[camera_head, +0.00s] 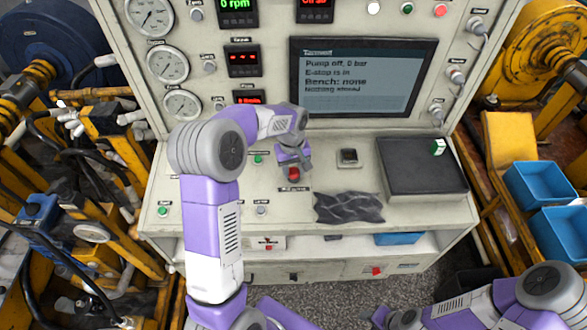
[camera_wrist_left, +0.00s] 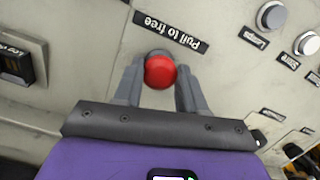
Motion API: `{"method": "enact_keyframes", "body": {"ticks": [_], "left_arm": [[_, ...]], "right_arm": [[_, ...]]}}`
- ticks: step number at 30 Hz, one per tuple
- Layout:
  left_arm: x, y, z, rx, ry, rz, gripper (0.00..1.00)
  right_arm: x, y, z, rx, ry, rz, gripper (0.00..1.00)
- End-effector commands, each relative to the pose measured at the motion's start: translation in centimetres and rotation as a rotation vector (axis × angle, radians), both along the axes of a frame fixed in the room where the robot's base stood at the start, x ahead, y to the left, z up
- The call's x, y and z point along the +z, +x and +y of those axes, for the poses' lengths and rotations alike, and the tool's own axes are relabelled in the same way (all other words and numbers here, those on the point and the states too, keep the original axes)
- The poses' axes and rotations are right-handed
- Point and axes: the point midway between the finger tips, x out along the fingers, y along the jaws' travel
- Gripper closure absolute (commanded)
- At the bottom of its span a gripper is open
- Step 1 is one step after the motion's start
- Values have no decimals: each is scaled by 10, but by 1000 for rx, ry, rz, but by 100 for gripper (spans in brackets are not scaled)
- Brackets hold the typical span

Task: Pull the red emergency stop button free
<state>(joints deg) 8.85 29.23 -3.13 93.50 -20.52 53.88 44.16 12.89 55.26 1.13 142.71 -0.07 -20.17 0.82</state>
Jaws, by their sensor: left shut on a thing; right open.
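The red emergency stop button (camera_head: 294,174) sits on the sloped desk of the white control console, under my left gripper (camera_head: 291,164) in the head view. In the left wrist view the red button (camera_wrist_left: 160,71) lies between the two grey fingers of my left gripper (camera_wrist_left: 160,85), which are shut on it. A black label reading "Pull to free" (camera_wrist_left: 170,32) is beside it. The console screen (camera_head: 362,77) reads "E-stop is in". My right gripper (camera_head: 385,318) is only partly in view at the bottom edge of the head view; it is open and away from the console.
A dark crumpled cloth (camera_head: 349,207) lies right of the button. A black box-like pad (camera_head: 422,166) is further right. Green buttons (camera_head: 258,159) and small knobs are nearby on the desk. Blue bins (camera_head: 540,184) stand at the right. Yellow machinery stands on both sides.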

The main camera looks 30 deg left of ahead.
Motion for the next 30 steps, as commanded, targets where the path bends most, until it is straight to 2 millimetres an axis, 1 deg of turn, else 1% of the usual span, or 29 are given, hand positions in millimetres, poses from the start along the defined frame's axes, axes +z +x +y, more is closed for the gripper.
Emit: {"method": "enact_keyframes", "body": {"ticks": [1,2,9,10,12,15,24,26,30], "left_arm": [[9,0,-1,-1,0,-1,100],[11,-1,-1,-1,0,-1,100],[11,-1,-1,0,-1,-2,100],[11,-1,-1,0,0,-3,56],[11,0,-1,0,0,-3,46],[11,-1,-1,0,-1,-2,33],[12,-1,-1,0,0,-1,33],[17,-1,0,0,0,-3,33],[40,-1,0,-1,0,-7,33]], "right_arm": [[5,0,0,0,0,0,57],[6,0,0,0,0,0,57],[5,0,0,0,0,0,57],[5,0,0,0,0,0,57],[5,0,0,0,0,0,57],[5,0,0,0,0,0,57],[5,0,0,0,0,0,57],[5,0,0,0,0,0,57],[7,0,0,0,0,0,57]]}}
